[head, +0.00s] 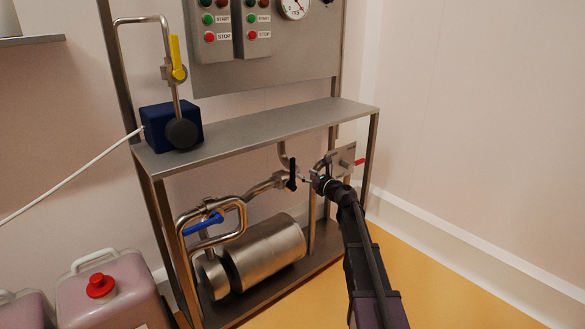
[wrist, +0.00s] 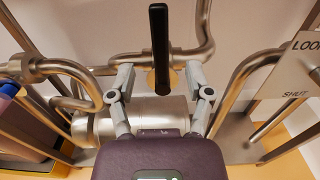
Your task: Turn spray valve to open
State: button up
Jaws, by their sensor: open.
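A valve with a black lever handle (head: 292,174) sits on the steel pipework under the shelf; the handle stands roughly upright. In the wrist view the black handle (wrist: 159,45) is upright in the middle, and its lower part shows between my fingers. My gripper (head: 309,180) is just right of the handle in the head view. In the wrist view my gripper (wrist: 160,78) is open, one finger on each side of the handle, with gaps and no clear contact. No label naming the spray valve is readable, so I cannot confirm which valve it is.
A plate marked SHUT (wrist: 294,75) is at right. Pipes and frame posts flank my gripper. Floor at right is clear.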

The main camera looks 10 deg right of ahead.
aim_at(294, 167)
jog(key=x, duration=0.8)
jog(key=shift+w+a, duration=0.1)
jog(key=shift+w, duration=0.05)
grip_shut()
